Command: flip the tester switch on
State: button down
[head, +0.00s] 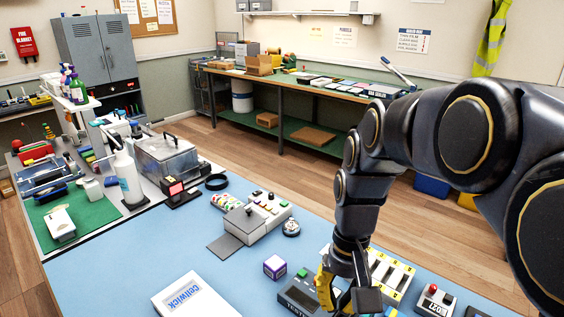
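My gripper (342,292) points down at the front of the blue bench, with yellow and dark finger parts. It is over the right end of a dark boxy device (298,294) with a display and a green button, and hides part of it. Whether the fingers touch it, and whether they are open or shut, I cannot tell. No switch is clearly marked as the tester's. A grey unit (262,217) with coloured buttons and a flat plate stands further back. A small box with a red button (435,300) stands to the right of my gripper.
A white tray (388,272) with yellow-marked slots is close behind and right of my gripper. A purple-and-white cube (274,267) and a white "Celwick" box (192,297) lie to the left. A round dial-like item (291,227) is further back. The blue bench (165,245) is clear at left.

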jog(key=w+d+f+m, duration=0.2)
jog(key=w, duration=0.4)
jog(key=w+d+f+m, duration=0.1)
jog(key=w+f, duration=0.2)
jog(key=w, duration=0.4)
jog(key=m, duration=0.3)
send_over(336, 293)
jog(key=d, duration=0.1)
notch_tip(336, 293, down, 8)
jog(key=shift+w, duration=0.2)
jog(key=shift+f, duration=0.15)
jog(key=f, duration=0.4)
jog(key=s+a+f, duration=0.1)
jog(key=f, duration=0.8)
jog(key=shift+s+a+f, duration=0.2)
jog(key=shift+a+f, duration=0.05)
jog(key=shift+f, duration=0.15)
jog(key=shift+t, duration=0.3)
jog(key=shift+s+a+f+t+h, duration=0.1)
jog(key=shift+s+f+t+h, duration=0.15)
jog(key=shift+f, duration=0.2)
jog(key=shift+s+a+f, duration=0.1)
jog(key=shift+a+f, duration=0.05)
jog(key=shift+f, duration=0.05)
